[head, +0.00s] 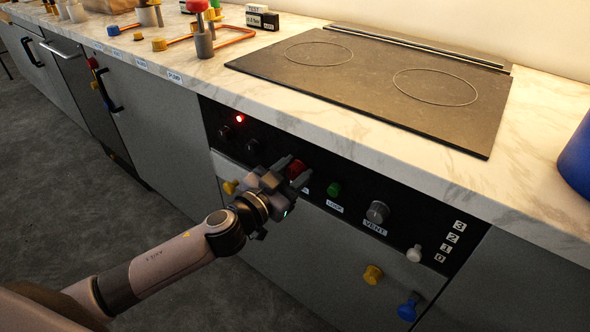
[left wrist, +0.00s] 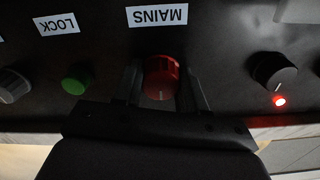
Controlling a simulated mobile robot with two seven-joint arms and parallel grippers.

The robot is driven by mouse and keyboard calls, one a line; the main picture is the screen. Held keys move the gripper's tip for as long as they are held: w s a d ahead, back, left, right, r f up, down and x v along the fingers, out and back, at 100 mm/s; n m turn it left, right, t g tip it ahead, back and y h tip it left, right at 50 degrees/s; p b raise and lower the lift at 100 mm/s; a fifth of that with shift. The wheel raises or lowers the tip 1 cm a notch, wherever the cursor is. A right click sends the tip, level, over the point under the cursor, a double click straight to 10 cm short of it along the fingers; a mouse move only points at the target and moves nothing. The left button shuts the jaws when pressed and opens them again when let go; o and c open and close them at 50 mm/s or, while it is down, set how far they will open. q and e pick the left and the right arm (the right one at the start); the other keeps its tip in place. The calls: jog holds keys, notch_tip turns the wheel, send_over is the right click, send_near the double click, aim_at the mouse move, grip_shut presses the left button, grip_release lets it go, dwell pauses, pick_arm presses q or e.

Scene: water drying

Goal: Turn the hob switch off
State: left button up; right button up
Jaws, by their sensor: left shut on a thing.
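The black control panel (head: 355,225) is on the cabinet front below the hob (head: 375,85). A red knob (head: 295,168) sits on it; the left wrist view shows this knob (left wrist: 161,75) beside an upside-down label reading MAINS (left wrist: 157,16). A pale mark on the knob points down in that view. My left gripper (head: 293,173) is shut on the red knob, one finger on each side. A red lamp (head: 239,118) glows at the panel's left end, and shows next to a black knob (left wrist: 273,70) in the wrist view (left wrist: 280,101). My right gripper is out of view.
A green knob (head: 333,189) labelled LOCK and a grey VENT knob (head: 377,212) are right of my gripper. A white slider knob (head: 414,253) stands by numbers. Yellow (head: 373,274) and blue (head: 408,306) knobs protrude lower down. The marble worktop (head: 540,130) overhangs the panel.

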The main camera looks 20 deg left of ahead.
pick_arm(q)
jog(key=shift+m, duration=0.3)
jog(key=m+p, duration=0.1)
jog(key=m, duration=0.2)
jog(key=shift+d, duration=0.1)
jog(key=m+p, duration=0.1)
jog(key=m, duration=0.4)
jog(key=m+p, duration=0.1)
jog(key=m, duration=0.4)
jog(key=shift+f+m, duration=0.1)
jog(key=shift+m, duration=0.3)
jog(key=shift+d+f+m, duration=0.1)
jog(key=shift+m, duration=1.5)
jog(key=shift+s, duration=0.1)
jog(key=o, duration=1)
